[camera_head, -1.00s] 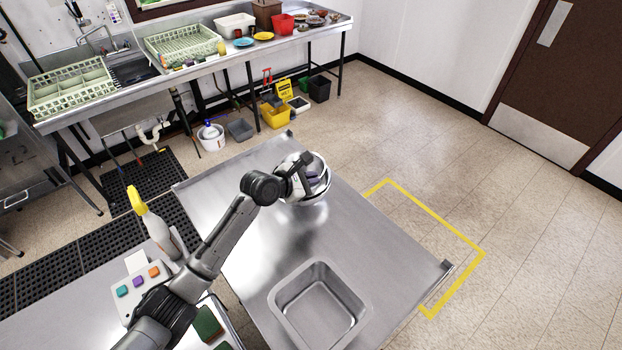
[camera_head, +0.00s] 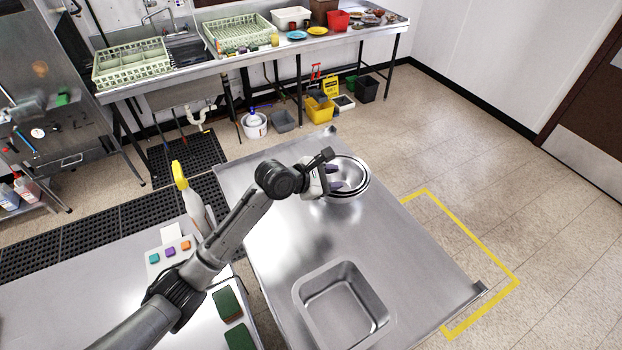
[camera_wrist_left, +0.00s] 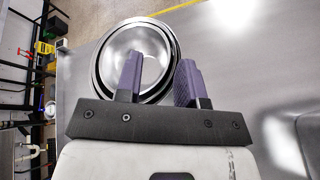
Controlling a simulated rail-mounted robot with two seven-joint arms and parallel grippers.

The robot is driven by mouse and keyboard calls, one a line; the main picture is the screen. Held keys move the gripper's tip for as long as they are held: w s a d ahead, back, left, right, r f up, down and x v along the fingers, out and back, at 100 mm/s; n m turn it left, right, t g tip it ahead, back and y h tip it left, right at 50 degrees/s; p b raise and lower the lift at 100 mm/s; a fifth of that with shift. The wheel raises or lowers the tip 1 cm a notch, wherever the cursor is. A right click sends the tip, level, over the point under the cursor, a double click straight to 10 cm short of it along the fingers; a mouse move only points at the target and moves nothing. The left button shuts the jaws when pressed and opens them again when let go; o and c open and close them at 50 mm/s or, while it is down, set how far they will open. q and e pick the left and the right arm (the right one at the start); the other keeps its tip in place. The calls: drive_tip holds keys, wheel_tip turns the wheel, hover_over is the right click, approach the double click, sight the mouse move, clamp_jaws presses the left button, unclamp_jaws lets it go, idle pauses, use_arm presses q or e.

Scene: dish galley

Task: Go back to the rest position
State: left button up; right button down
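My left gripper (camera_head: 336,178) is at the near left side of a stack of round steel bowls (camera_head: 358,180) on the steel table. In the left wrist view, its two purple fingers (camera_wrist_left: 160,64) stand apart, with nothing clamped between them. The nested bowls (camera_wrist_left: 116,50) lie beyond the fingers there; the fingers overlap their near edge in the picture. I cannot tell whether they touch. My right gripper is not in view.
A rectangular steel pan (camera_head: 372,328) is set at the table's (camera_head: 420,270) near end. A spray bottle (camera_head: 192,205) and green pads (camera_head: 229,305) are beside my left arm. Dish racks (camera_head: 132,66) stand on the back counter. The table's middle is clear.

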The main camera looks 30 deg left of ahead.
use_arm(q)
drive_tip(key=v, duration=0.7)
drive_tip(key=shift+s+b, duration=0.2)
drive_tip(key=shift+b, duration=0.25)
drive_tip(key=shift+a+r, duration=0.1)
drive_tip(key=shift+a, duration=0.05)
drive_tip(key=s+a+r+m+y, duration=0.1)
drive_tip(key=s+m+y, duration=0.25)
drive_tip(key=m, duration=0.95)
drive_tip(key=s+a+m+y, duration=0.1)
drive_tip(key=s+m+y, duration=0.25)
drive_tip(key=m, duration=0.95)
drive_tip(key=s+d+f+g+p, duration=0.1)
drive_tip(key=s+d+f+g, duration=0.1)
drive_tip(key=s+f, duration=0.4)
drive_tip(key=s+d+f+g+p, duration=0.1)
drive_tip(key=s+f, duration=0.5)
drive_tip(key=s, duration=0.8)
drive_tip(key=s+d+f+g+p, duration=0.2)
drive_tip(key=s+f, duration=0.4)
drive_tip(key=s, duration=0.4)
drive_tip(key=shift+d+f+g+p, duration=0.3)
drive_tip(key=shift+g+p, duration=0.2)
drive_tip(key=shift+g, duration=0.6)
drive_tip(key=shift+s, duration=0.1)
